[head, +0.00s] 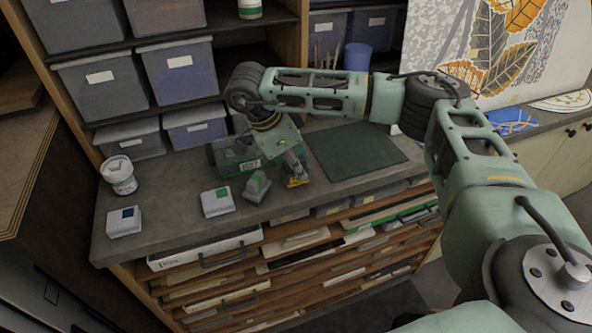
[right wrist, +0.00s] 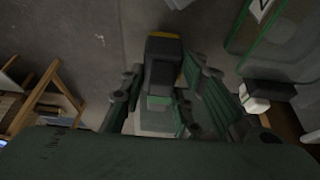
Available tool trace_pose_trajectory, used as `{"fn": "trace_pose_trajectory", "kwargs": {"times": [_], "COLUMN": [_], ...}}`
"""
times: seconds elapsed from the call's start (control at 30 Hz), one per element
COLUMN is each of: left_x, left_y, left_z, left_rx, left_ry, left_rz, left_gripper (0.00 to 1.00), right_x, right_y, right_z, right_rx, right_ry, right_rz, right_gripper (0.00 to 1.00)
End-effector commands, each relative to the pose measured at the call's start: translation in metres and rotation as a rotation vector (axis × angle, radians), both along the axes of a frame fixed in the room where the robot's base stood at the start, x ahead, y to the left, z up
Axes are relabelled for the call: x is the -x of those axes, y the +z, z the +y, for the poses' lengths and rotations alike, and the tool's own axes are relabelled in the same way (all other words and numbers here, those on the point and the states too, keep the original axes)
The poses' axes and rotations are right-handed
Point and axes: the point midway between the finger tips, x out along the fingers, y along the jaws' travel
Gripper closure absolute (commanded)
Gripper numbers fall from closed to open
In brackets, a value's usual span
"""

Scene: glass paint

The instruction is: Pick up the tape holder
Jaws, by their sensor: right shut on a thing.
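The tape holder (head: 297,180) is a small dark grey piece with a yellow edge, low over the grey counter's front part. My right gripper (head: 291,160) comes down on it from above and is shut on it. In the right wrist view the tape holder (right wrist: 163,60) sits between the fingers of the right gripper (right wrist: 160,88), yellow edge at its far end. I cannot tell whether it still touches the counter. The gripper hides part of it in the head view. My left gripper is not in view.
A green-edged clear box (head: 232,156) stands just left of the gripper. A dark green mat (head: 356,150) lies right. Shelved bins (head: 105,85) rise behind.

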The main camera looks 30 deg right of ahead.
Motion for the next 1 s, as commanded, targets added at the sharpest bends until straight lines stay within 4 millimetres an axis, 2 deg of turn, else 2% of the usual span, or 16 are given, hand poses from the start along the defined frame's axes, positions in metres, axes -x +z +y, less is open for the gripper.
{"fn": "trace_pose_trajectory", "kwargs": {"times": [0.17,0.27,0.3,0.5,0.73,1.0], "left_x": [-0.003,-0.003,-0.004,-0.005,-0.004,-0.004], "left_y": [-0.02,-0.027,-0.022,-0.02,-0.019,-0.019], "left_z": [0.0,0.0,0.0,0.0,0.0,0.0], "left_rx": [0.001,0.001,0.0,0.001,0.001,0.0], "left_ry": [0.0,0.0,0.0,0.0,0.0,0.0], "left_rz": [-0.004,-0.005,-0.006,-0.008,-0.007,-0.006], "left_gripper": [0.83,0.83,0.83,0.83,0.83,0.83], "right_x": [0.002,0.027,0.036,0.08,0.11,0.117], "right_y": [0.028,0.04,0.052,0.079,0.095,0.098], "right_z": [0.0,-0.002,-0.003,-0.004,-0.005,-0.005], "right_rx": [-0.001,0.0,0.002,0.002,0.0,0.0], "right_ry": [0.0,0.004,0.003,0.002,0.001,-0.001], "right_rz": [-0.007,-0.006,-0.009,-0.008,-0.004,-0.001], "right_gripper": [0.99,0.99,0.99,0.99,0.99,0.99]}}
